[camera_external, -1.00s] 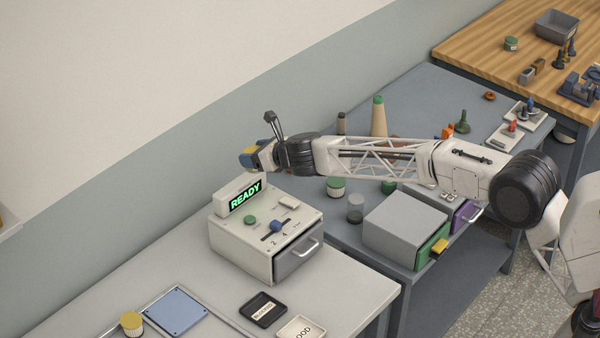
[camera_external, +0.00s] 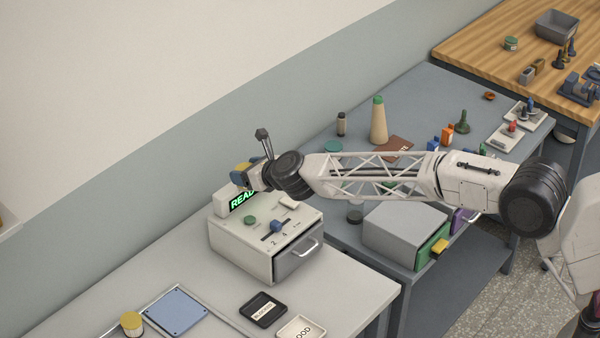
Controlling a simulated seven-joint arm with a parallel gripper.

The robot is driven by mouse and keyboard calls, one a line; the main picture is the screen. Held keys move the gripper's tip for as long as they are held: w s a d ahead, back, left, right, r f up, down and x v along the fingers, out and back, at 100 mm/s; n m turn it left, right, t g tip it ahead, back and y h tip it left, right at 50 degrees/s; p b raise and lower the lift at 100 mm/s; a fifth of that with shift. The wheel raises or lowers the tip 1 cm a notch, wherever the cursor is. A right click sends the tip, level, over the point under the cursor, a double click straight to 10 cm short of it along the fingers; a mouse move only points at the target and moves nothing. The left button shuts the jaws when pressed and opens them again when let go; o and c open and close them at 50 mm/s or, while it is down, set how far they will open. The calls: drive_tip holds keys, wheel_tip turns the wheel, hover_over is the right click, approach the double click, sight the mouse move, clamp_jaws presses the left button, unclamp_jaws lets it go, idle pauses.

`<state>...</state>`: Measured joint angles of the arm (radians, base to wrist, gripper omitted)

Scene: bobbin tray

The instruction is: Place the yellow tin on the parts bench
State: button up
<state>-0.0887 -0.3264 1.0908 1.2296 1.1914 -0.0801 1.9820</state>
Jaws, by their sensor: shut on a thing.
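My gripper (camera_external: 243,179) is shut on a small yellow thing (camera_external: 237,178), just above and in front of the lit sign of the cream machine. The held thing is small and partly hidden by the gripper, so I cannot make out its full shape. A cream tin with a yellow lid (camera_external: 131,324) stands upright on the pale grey bench (camera_external: 210,320) at the lower left, well apart from my gripper. A blue-grey bench (camera_external: 440,100) is in the middle, and a wooden-topped bench (camera_external: 490,45) is at the upper right. No label tells which is the parts bench.
The cream machine (camera_external: 262,240) with knobs and a drawer stands below my gripper. A blue plate (camera_external: 176,309), a black tray (camera_external: 263,309) and a white tray (camera_external: 300,327) lie nearby. A grey box (camera_external: 405,235) and a tan cone (camera_external: 379,122) stand on the middle bench.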

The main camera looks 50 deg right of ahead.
drive_tip(key=shift+s+a, duration=0.5)
drive_tip(key=shift+a, duration=0.3)
drive_tip(key=shift+s+a+m+h, duration=1.3)
drive_tip(key=shift+s+a+h, duration=0.2)
drive_tip(key=shift+s+a, duration=5)
drive_tip(key=shift+g, duration=0.3)
drive_tip(key=f, duration=1.9)
drive_tip(key=shift+w+f, duration=0.2)
drive_tip(key=shift+f, duration=0.05)
drive_tip(key=shift+w, duration=0.15)
drive_tip(key=shift+w+a+f, duration=0.25)
drive_tip(key=shift+w+a, duration=0.4)
drive_tip(key=shift+w, duration=1.75)
drive_tip(key=shift+w+a+f, duration=0.2)
drive_tip(key=shift+w+a, duration=0.45)
drive_tip(key=shift+w, duration=1.75)
drive_tip(key=shift+w+a+f, duration=0.25)
drive_tip(key=shift+w+a, duration=0.4)
drive_tip(key=shift+w, duration=1.75)
